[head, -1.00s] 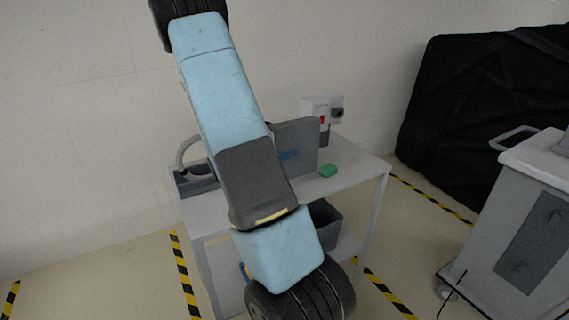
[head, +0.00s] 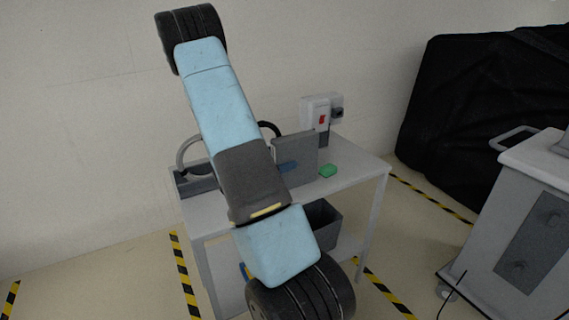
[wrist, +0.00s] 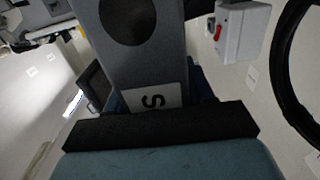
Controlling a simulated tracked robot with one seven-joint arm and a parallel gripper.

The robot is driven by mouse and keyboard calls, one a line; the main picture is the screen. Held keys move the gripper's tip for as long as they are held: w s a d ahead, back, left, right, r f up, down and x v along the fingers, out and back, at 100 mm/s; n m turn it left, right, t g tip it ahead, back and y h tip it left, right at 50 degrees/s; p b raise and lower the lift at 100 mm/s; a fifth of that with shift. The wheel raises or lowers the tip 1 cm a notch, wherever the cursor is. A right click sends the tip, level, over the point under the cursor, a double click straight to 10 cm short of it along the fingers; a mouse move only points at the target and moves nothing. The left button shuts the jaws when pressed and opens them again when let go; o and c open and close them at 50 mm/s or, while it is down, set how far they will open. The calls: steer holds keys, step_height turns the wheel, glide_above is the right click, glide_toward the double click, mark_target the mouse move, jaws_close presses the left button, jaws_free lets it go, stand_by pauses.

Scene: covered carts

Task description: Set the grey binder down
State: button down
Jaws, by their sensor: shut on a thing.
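The grey binder (head: 304,150) stands upright over the white table (head: 352,178), partly hidden behind my arm. In the wrist view the binder (wrist: 150,62) is close up, with a dark round hole and a white label marked "S". Whether the binder's lower edge touches the tabletop I cannot tell.
A green block (head: 328,171) lies just right of the binder. A grey tray (head: 196,184) with a curved grey handle is at the left. A wall box with a red switch (head: 316,114) is behind. A dark bin (head: 322,226) sits below. The right front tabletop is clear.

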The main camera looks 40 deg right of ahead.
steer(key=shift+c, duration=2.1)
jaws_free()
